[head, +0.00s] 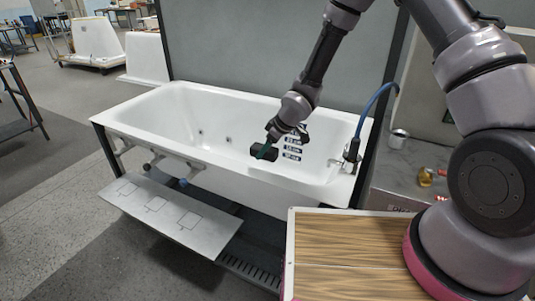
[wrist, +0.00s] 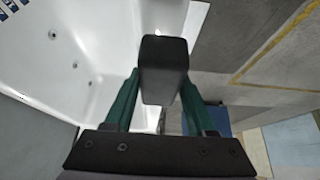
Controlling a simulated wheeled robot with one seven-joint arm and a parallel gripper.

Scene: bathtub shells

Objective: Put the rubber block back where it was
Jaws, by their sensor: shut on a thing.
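My gripper (head: 271,142) is over the white bathtub shell (head: 160,108), near its front rim. It is shut on the black rubber block (head: 262,152). In the wrist view the block (wrist: 164,62) sits between the two green fingers of my gripper (wrist: 162,84). The block appears held in the air, above or just inside the rim; the exact height cannot be told. A pale board (head: 168,216) with several drawn outlines lies low in front of the tub, with no block on it.
Fittings with knobs (head: 153,163) stick out under the tub's front rim. A blue hose (head: 371,103) rises at the tub's right end. A wood-topped surface (head: 345,255) is at the front right. Grey floor is open at left.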

